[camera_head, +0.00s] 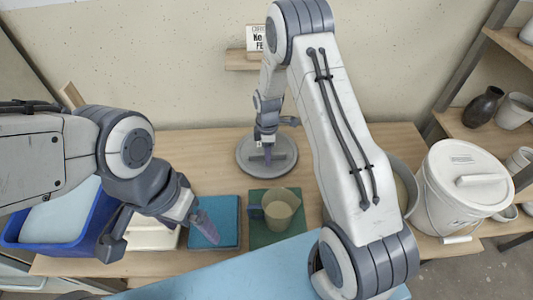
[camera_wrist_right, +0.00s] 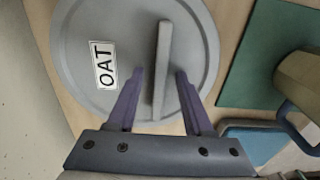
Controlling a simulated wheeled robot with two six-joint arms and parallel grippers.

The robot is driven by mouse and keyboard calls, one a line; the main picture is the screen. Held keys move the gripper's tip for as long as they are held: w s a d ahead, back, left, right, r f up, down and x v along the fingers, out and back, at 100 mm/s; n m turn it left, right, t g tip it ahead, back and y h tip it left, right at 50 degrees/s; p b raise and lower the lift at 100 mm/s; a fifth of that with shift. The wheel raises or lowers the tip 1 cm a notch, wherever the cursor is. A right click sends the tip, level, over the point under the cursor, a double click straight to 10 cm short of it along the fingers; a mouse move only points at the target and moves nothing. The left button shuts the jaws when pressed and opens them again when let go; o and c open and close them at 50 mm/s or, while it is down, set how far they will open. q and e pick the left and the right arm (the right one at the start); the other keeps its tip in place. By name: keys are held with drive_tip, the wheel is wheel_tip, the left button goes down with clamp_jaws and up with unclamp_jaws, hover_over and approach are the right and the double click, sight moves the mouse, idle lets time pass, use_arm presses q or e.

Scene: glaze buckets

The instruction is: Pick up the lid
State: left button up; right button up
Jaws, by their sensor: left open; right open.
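A round grey lid (camera_head: 284,164) with a straight bar handle lies flat on the wooden table near the back. In the right wrist view the lid (camera_wrist_right: 80,55) shows a label reading "OAT", and its bar handle (camera_wrist_right: 162,60) runs between my right gripper's fingers. My right gripper (camera_head: 267,150) is open above the lid, with one finger on each side of the handle and gaps to both. The right gripper (camera_wrist_right: 158,80) holds nothing. My left gripper (camera_head: 207,232) is open and empty over a blue book-like pad (camera_head: 229,215), away from the lid.
A beige pitcher (camera_head: 283,208) stands on a green mat (camera_head: 262,239) in front of the lid. A white bucket (camera_head: 450,210) with its lid on stands at right. Another bucket's rim (camera_head: 411,185) shows partly behind my right arm. A blue bin (camera_head: 75,247) sits at left.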

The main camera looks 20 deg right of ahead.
clamp_jaws()
drive_tip(key=shift+r, duration=0.1)
